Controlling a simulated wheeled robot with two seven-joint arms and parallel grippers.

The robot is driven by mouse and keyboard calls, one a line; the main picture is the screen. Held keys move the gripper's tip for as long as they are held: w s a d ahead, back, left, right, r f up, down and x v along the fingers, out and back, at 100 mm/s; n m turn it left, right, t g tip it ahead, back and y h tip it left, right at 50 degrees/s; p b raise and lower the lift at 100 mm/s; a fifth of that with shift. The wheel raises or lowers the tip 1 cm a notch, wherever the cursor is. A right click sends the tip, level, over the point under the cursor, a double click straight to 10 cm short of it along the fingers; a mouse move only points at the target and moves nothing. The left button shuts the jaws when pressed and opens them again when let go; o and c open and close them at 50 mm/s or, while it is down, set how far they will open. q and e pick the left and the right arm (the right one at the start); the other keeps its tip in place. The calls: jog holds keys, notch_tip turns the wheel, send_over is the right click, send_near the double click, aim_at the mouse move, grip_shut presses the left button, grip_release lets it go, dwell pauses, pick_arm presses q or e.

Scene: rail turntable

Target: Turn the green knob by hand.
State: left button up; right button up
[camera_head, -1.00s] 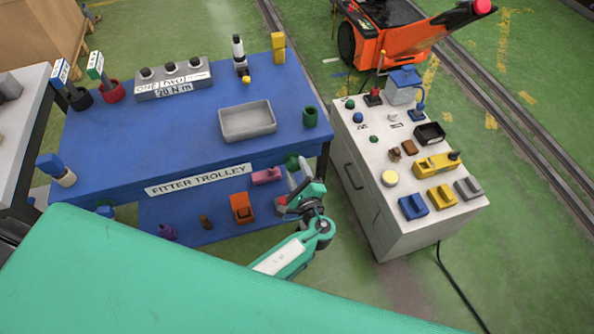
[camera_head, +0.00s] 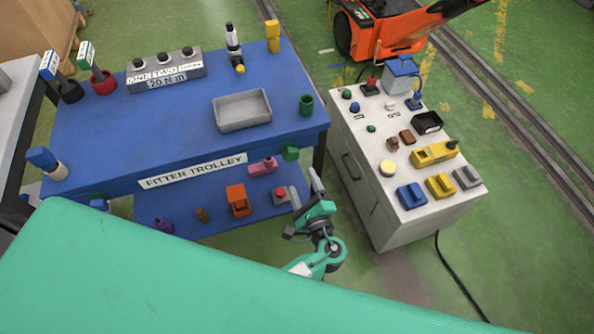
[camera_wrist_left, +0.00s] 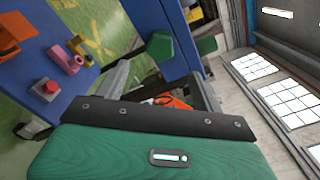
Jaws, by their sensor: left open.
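The green knob (camera_head: 290,153) is a faceted block on the front right edge of the blue trolley, below its top. In the left wrist view the green knob (camera_wrist_left: 160,47) shows beyond the fingers, in the upper middle. My left gripper (camera_head: 305,187) is below and slightly right of the knob in the head view. Its jaws are open and empty, with the fingers toward the trolley. The left wrist view shows the gripper (camera_wrist_left: 162,85) apart from the knob, with the knob roughly between the finger directions. My right gripper is not in view.
The blue trolley (camera_head: 180,125) has a lower shelf with a red-button box (camera_head: 281,195), an orange block (camera_head: 238,200) and a pink piece (camera_head: 262,166). A white cabinet (camera_head: 378,190) with smaller green knobs stands to the right. A narrow floor gap separates them.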

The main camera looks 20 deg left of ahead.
pick_arm(q)
jog(key=v, duration=0.5)
jog(key=shift+s+d+b, duration=0.15)
jog(key=shift+b, duration=0.2)
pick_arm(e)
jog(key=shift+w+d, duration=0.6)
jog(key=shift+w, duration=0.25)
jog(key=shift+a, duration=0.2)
